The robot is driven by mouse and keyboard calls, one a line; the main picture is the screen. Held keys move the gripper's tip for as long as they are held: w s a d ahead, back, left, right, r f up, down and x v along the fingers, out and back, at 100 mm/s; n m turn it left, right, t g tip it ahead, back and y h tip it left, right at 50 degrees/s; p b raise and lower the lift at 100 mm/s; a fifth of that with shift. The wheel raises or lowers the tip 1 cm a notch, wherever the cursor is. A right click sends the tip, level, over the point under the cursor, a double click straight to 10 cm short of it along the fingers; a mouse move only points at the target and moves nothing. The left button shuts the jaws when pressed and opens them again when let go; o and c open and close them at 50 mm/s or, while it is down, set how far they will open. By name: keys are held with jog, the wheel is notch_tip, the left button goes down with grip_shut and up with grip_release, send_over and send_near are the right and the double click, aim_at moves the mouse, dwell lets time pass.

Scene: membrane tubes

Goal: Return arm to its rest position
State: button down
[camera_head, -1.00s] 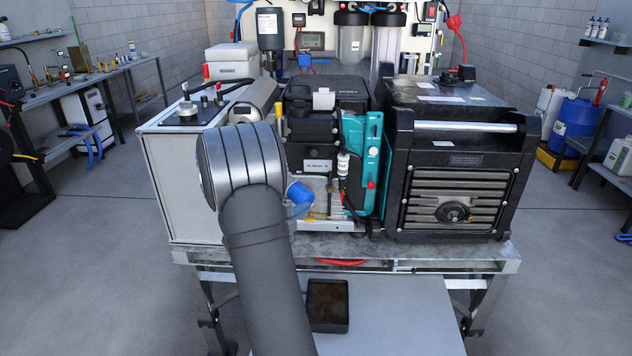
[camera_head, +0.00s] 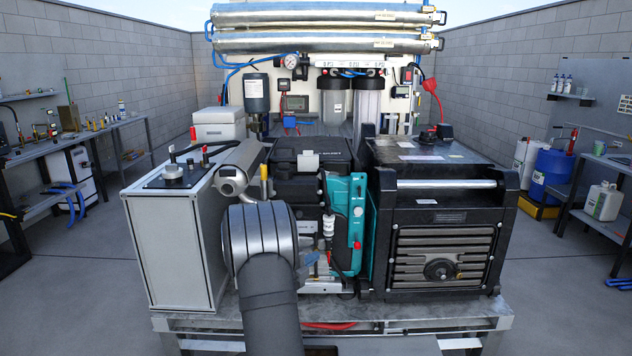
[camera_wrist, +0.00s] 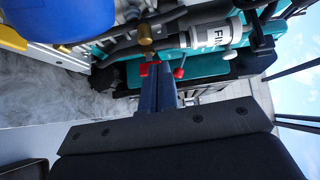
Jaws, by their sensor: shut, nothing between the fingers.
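Two silver membrane tubes (camera_head: 325,15) lie level, one above the other, at the top of the rig in the head view.
A black machine (camera_head: 440,225) stands right of my arm and a grey cabinet (camera_head: 175,240) left of it, both on a metal bench (camera_head: 420,315). A teal unit (camera_head: 347,225) is between. A blue rounded object (camera_wrist: 60,18) fills the wrist view's upper left.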

jog(key=w, duration=0.2)
jog(key=shift+w+a+f, duration=0.1)
jog(key=shift+w+f, duration=0.1)
jog(key=shift+w, duration=0.15)
jog(key=s+d+r+v, duration=0.1)
jog(key=s+d+v, duration=0.1)
jog(key=v, duration=1.1)
jog(key=w+a+f+x, duration=0.1)
jog(key=w+a+x, duration=0.1)
jog(key=x, duration=1.1)
jog(key=s+a+f+m+t+h, duration=0.1)
jog(key=s+a+f, duration=0.2)
jog(key=s, duration=0.5)
jog(key=s+a+f+m+t+h, duration=0.1)
jog(key=s+a+f+m, duration=0.1)
jog(key=s+f, duration=0.3)
jog(key=s+a, duration=0.1)
jog(key=s, duration=0.2)
jog(key=shift+s, duration=0.25)
